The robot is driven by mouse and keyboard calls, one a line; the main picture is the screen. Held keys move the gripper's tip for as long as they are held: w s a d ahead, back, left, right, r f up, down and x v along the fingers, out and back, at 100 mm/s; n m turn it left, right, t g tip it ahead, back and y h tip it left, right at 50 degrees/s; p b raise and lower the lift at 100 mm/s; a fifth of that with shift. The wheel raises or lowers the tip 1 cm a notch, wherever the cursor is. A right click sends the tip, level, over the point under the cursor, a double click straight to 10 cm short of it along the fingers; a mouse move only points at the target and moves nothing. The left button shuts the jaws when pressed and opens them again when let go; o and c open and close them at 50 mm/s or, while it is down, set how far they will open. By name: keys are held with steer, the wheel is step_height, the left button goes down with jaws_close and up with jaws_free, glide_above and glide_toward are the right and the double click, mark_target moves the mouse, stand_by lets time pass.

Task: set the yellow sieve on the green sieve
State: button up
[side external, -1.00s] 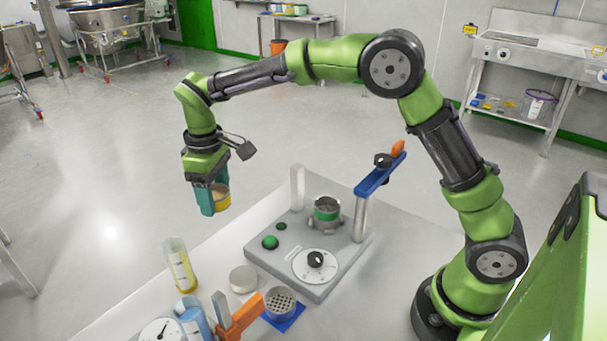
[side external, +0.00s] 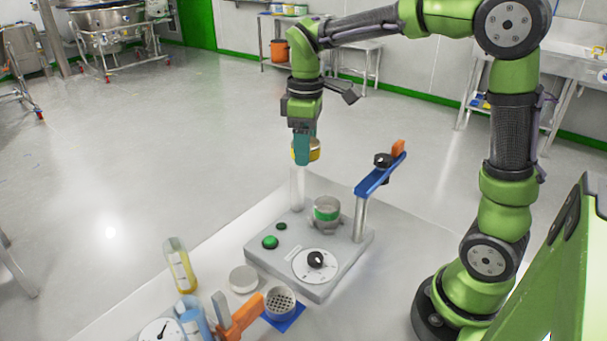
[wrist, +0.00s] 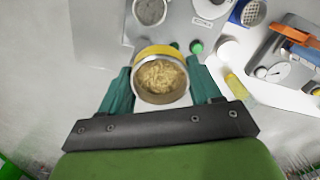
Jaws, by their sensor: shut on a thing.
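The yellow sieve (side external: 313,150) is held in the air by my gripper (side external: 304,152), above the back of the shaker base. In the wrist view the yellow sieve (wrist: 153,50) sits upright between the two teal fingers of my gripper (wrist: 160,90) and holds tan granules. The green sieve (side external: 327,214) stands on the grey shaker base (side external: 290,260), lower and a little to the right of the held sieve. It seems to be the round grey-topped vessel (wrist: 150,12) at the top of the wrist view. The two sieves are apart.
A blue clamp arm (side external: 378,178) with an orange end stands on a post right of the green sieve. A clear post (side external: 297,188) stands at the back left. A yellow-filled cylinder (side external: 179,265), white lid (side external: 243,279) and perforated cup (side external: 280,301) are in front.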

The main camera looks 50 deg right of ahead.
steer(key=s+d+f, duration=0.1)
steer(key=s+d, duration=0.2)
steer(key=s, duration=0.1)
steer(key=shift+f, duration=4.8)
steer(key=shift+f, duration=0.95)
steer(key=o, duration=1.2)
steer(key=shift+o, duration=0.6)
step_height(320, 180, up, 8)
